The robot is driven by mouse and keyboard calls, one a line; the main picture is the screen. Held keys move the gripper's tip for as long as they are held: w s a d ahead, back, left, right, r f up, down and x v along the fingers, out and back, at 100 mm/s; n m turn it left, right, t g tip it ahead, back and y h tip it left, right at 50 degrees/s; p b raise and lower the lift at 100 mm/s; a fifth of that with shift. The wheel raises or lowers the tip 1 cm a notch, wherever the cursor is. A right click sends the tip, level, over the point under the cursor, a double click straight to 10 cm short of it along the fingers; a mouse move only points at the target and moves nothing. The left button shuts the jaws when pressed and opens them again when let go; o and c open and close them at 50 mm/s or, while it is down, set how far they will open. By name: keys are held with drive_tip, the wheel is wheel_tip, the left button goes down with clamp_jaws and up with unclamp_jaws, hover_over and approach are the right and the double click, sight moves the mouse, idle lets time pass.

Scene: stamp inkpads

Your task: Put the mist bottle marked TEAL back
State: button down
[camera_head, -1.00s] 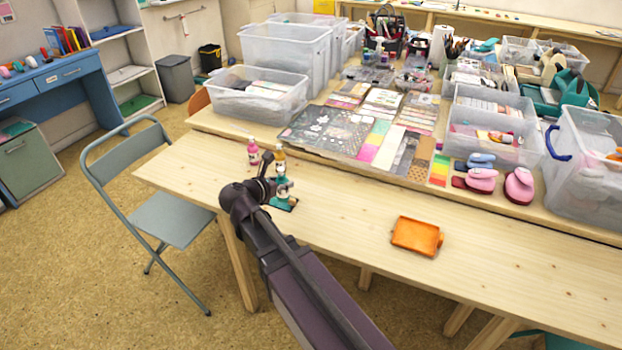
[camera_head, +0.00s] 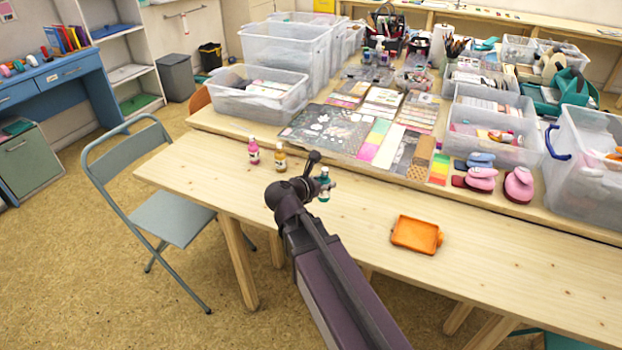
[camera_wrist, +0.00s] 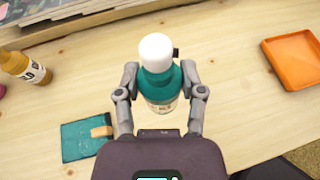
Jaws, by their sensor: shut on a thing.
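My gripper (camera_wrist: 159,75) is shut on a teal bottle (camera_wrist: 158,90) with a white cap. Its fingers grip the bottle from both sides. The bottle looks upright, and its label is too small to read. In the head view the teal bottle (camera_head: 324,192) is partly hidden by my gripper (camera_head: 322,182), over the front part of the table. A flat teal inkpad (camera_wrist: 86,140) with a tan tab lies on the table, left of and nearer than the bottle in the wrist view. My arm hides the inkpad in the head view.
A yellow-orange bottle (camera_head: 280,162) and a pink bottle (camera_head: 253,153) stand left of my gripper. An orange tray (camera_head: 414,234) lies to the right; it also shows in the wrist view (camera_wrist: 292,60). A raised back section holds papers, punches and clear bins. The table right of the tray is clear.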

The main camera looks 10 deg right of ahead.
drive_tip(key=shift+w, duration=0.1)
drive_tip(key=w+a+f+b, duration=0.1)
drive_tip(key=w, duration=1.4)
drive_tip(key=shift+w+f, duration=0.25)
drive_tip(key=shift+w, duration=0.15)
drive_tip(key=shift+a+b, duration=0.1)
drive_tip(key=shift+b, duration=0.2)
drive_tip(key=shift+f+b, duration=1.75)
drive_tip(key=shift+f, duration=0.15)
drive_tip(key=shift+c, duration=1)
unclamp_jaws()
drive_tip(key=shift+r, duration=0.2)
